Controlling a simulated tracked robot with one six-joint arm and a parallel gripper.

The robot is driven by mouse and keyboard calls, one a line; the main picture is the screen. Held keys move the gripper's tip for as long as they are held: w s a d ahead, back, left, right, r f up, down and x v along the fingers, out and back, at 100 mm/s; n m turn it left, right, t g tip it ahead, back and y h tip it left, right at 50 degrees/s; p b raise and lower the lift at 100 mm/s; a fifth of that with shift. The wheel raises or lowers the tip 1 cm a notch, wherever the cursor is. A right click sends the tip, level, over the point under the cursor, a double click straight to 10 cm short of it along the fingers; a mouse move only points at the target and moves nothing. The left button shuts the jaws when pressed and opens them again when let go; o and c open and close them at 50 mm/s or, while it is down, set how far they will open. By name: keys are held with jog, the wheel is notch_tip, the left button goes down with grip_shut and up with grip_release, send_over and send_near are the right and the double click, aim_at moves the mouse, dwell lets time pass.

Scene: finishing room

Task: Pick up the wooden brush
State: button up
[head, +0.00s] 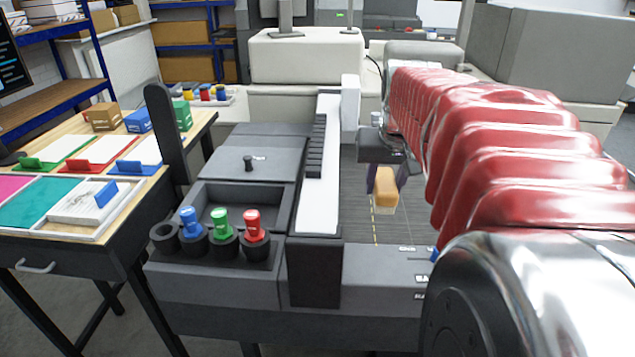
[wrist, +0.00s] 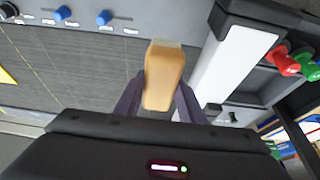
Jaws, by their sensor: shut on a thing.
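The wooden brush (head: 385,187) has a tan, rounded wooden body and a paler lower end, which looks like its bristles. In the wrist view the brush (wrist: 164,75) sits between the two dark fingers of my gripper (wrist: 158,98). The fingers are shut on its near part, and its pale end points away from the wrist. It appears clear of any surface. The fingers hide part of its sides.
A dark console (head: 250,160) with a raised white strip (head: 320,180) stands left of the brush. Blue (head: 189,222), green (head: 221,223) and red (head: 253,225) knobbed pieces stand at its front. A wooden table (head: 150,200) with coloured trays is further left.

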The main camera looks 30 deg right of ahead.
aim_at(385, 180)
notch_tip(385, 180, up, 10)
jog(key=shift+r, duration=0.1)
dwell(0.5)
jog(key=o, duration=0.6)
jog(key=c, duration=0.4)
jog(key=shift+n, duration=0.4)
jog(key=f, duration=0.3)
jog(key=w+a+f, duration=0.1)
jog(key=f, duration=0.5)
jog(key=shift+w+a, duration=0.4)
jog(key=shift+r, duration=0.1)
